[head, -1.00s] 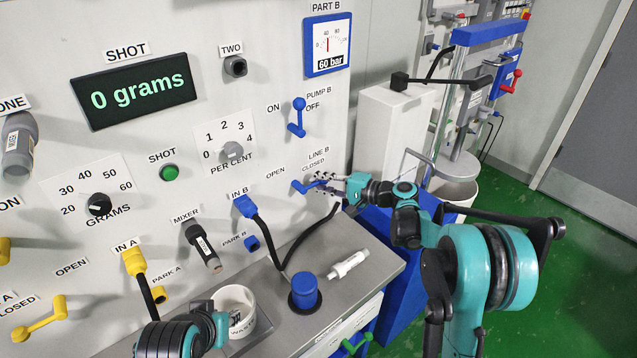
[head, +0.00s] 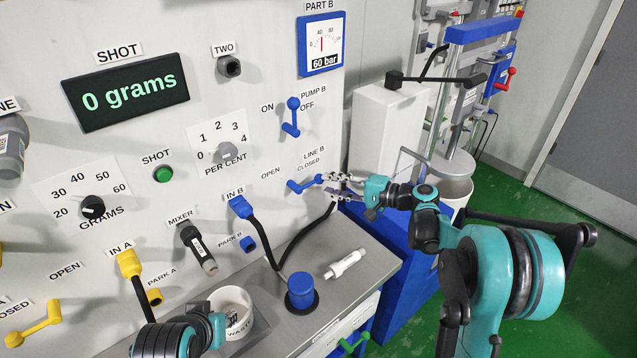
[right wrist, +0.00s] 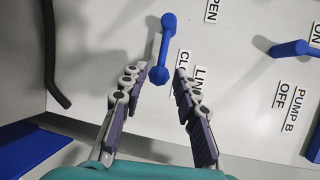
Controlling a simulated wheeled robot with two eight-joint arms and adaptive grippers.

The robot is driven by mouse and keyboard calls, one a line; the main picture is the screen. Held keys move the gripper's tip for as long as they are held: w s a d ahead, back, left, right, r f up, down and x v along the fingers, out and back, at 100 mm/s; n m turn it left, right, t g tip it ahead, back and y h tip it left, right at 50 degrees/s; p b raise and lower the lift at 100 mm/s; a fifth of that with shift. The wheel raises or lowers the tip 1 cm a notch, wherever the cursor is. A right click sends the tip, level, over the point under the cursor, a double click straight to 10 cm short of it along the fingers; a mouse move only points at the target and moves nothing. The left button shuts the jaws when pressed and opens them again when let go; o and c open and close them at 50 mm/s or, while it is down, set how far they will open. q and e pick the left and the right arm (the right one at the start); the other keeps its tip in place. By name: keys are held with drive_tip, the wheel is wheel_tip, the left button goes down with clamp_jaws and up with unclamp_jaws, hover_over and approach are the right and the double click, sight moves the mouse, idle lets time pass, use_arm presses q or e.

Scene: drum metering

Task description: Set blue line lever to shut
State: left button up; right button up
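The blue line B lever (head: 304,185) is on the panel below the LINE B label. Its free end points right, toward the CLOSED label, away from OPEN. The lever (right wrist: 165,48) also shows in the right wrist view, its near ball end between and just beyond the fingertips. My right gripper (head: 338,187) is just right of the lever in the head view. In the right wrist view the gripper (right wrist: 156,82) is open and empty, with a gap on both sides of the ball. My left gripper (head: 232,320) is by the waste cup, its fingers hard to make out.
The blue pump B lever (head: 292,117) is above. The IN B plug (head: 239,207) and its black hose are left of and below the lever. The grey bench (head: 355,238) below holds a white tube (head: 346,263), a blue-capped container (head: 301,293) and the waste cup (head: 243,297).

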drive_tip(key=v, duration=0.6)
idle(0.3)
drive_tip(key=s+a+f+n+g+h, duration=0.1)
drive_tip(key=s+a+h, duration=0.15)
drive_tip(key=s, duration=0.45)
drive_tip(key=s+a+f+n+g+h, duration=0.15)
drive_tip(key=s+h, duration=0.25)
drive_tip(key=s, duration=0.4)
drive_tip(key=s+d+f+n+h, duration=0.2)
drive_tip(key=s+d+h, duration=0.1)
drive_tip(key=s, duration=0.4)
drive_tip(key=s+d+f+n+t+h, duration=0.1)
drive_tip(key=s+d+h, duration=0.3)
drive_tip(key=s, duration=0.4)
drive_tip(key=shift+s+d+f+n, duration=0.2)
drive_tip(key=shift+d+f+n, duration=0.1)
drive_tip(key=shift+f+n, duration=0.5)
